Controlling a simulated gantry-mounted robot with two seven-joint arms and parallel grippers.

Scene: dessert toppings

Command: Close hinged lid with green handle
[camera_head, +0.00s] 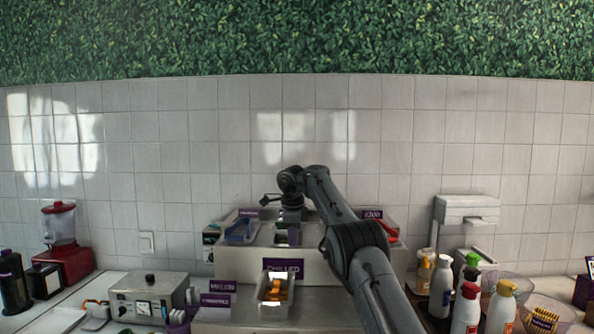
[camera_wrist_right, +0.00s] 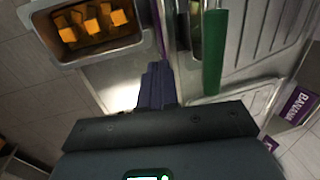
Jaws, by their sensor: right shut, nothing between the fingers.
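The green handle (camera_wrist_right: 213,52) is a long bar in the right wrist view, just right of my fingers. A narrow opening (camera_wrist_right: 196,25) with contents shows along its left side. The lid's own angle is hard to tell. In the head view a small bit of green (camera_head: 281,225) shows beside my gripper. My right gripper (camera_head: 291,217) points down over the middle of the topping station; its fingers (camera_wrist_right: 158,85) are shut and empty, left of the handle with a small gap visible. My left gripper is not in view.
A metal tray (camera_wrist_right: 140,42) of orange cubes lies left of my fingers in the wrist view. The white station (camera_head: 325,268) has a blue handle (camera_head: 239,229) at left and a red one (camera_head: 390,231) at right. Bottles (camera_head: 466,308) and glass bowls (camera_head: 548,316) crowd the right.

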